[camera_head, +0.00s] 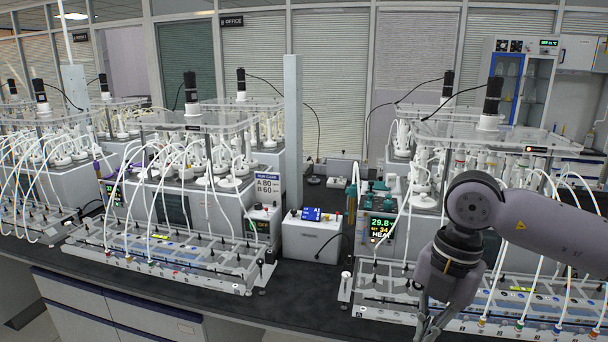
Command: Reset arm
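My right arm reaches in from the right edge, over the right-hand bench units. It bends down at a round grey joint. My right gripper (434,325) hangs below the wrist at the bottom edge of the picture, in front of the right reactor unit. Its fingers are partly cut off by the frame, so I cannot tell whether they are open or shut. No held thing shows at them. My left arm and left gripper are not in view.
A reactor unit with white tubes (186,186) stands on the dark bench (290,307) at left. A heater display (382,230) and a tube rack (500,305) are close to my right gripper. A white box with a blue screen (311,238) stands mid-bench. Bare bench shows at front centre.

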